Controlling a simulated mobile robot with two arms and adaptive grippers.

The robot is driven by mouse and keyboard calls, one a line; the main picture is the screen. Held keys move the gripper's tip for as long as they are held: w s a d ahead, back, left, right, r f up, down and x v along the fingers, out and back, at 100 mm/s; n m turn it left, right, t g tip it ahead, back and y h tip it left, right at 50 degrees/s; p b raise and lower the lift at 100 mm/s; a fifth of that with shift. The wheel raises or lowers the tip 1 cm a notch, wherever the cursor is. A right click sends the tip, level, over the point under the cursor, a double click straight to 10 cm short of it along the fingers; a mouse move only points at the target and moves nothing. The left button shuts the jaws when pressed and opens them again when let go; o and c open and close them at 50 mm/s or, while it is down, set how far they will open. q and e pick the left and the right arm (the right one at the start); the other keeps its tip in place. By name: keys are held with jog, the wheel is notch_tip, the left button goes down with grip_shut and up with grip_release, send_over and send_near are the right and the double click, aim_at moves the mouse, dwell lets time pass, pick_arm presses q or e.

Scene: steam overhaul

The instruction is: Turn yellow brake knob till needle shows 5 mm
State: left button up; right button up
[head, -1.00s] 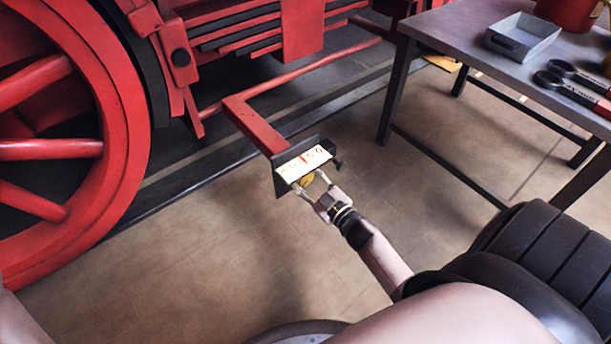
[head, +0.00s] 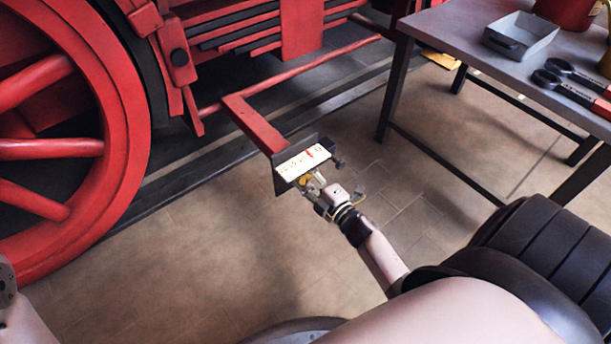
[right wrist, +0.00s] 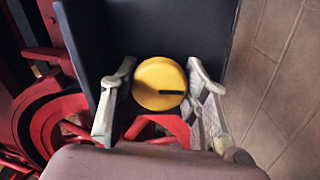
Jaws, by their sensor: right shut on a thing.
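The yellow brake knob (right wrist: 160,83) sits on a dark plate in the right wrist view, with a short black mark pointing right. It shows small in the head view (head: 304,179). My right gripper (right wrist: 162,90) is shut on it, one finger on each side. Above the knob, a white scale (head: 292,166) with dark figures is fixed to the dark plate (head: 282,186). A red needle (head: 309,154) stands toward the scale's right end; the figure at it is too small to read surely. My left gripper is not in view.
A red bar (head: 250,122) carries the plate out from the locomotive, beside a large red wheel (head: 128,150). A work table (head: 470,50) at the right holds a grey tray (head: 521,38) and dark-and-red tools (head: 572,88). The floor around the plate is clear.

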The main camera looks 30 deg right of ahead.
jog(key=shift+n, duration=0.5)
jog(key=o, duration=1.1)
jog(key=shift+o, duration=0.2)
jog(key=shift+r+m, duration=0.1)
jog(key=shift+m, duration=0.2)
